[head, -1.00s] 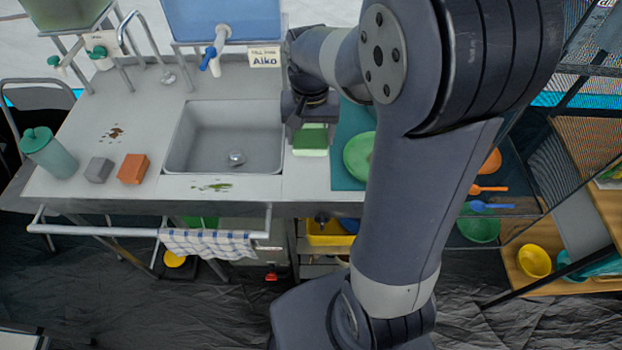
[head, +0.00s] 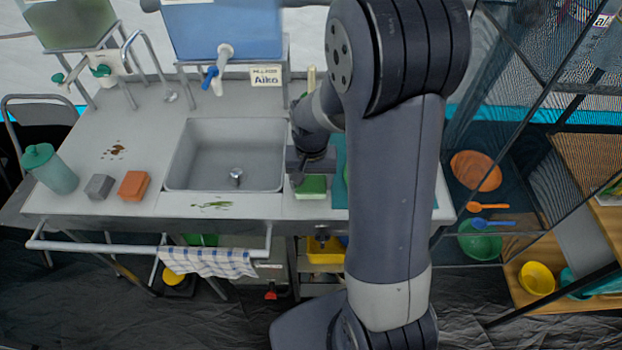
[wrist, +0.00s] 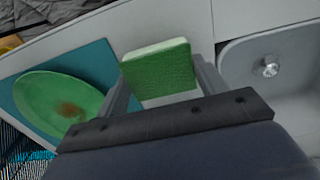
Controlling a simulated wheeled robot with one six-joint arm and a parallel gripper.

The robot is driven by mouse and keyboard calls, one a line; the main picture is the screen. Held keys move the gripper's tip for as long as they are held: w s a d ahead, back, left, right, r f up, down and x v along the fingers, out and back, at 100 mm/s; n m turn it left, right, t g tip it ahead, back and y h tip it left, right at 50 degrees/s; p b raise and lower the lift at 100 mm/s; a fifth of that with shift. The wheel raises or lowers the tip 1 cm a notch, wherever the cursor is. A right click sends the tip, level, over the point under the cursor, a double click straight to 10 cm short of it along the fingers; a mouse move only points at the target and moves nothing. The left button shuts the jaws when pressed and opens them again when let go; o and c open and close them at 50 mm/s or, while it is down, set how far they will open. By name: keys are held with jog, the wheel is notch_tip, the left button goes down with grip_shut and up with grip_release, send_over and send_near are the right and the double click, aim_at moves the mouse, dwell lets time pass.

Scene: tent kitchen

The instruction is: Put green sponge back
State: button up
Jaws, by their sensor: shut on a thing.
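The green sponge (wrist: 160,72) has a pale layer along one edge. My gripper (wrist: 163,82) is shut on it, with a finger on either side in the wrist view. In the head view the sponge (head: 311,187) shows below my gripper (head: 309,172), over the counter strip just right of the sink. My arm hides part of this area. I cannot tell whether the sponge touches the counter.
The sink (head: 225,150) is left of the sponge. A grey block (head: 99,187), an orange block (head: 134,185) and a teal bottle (head: 49,168) stand farther left. A green plate (wrist: 58,104) with a brown stain lies on a teal mat (wrist: 97,60).

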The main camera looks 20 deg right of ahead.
aim_at(311, 183)
jog(key=shift+f, duration=0.15)
jog(key=o, duration=0.9)
jog(key=shift+o, duration=0.2)
notch_tip(311, 183, up, 12)
jog(key=shift+r, duration=0.2)
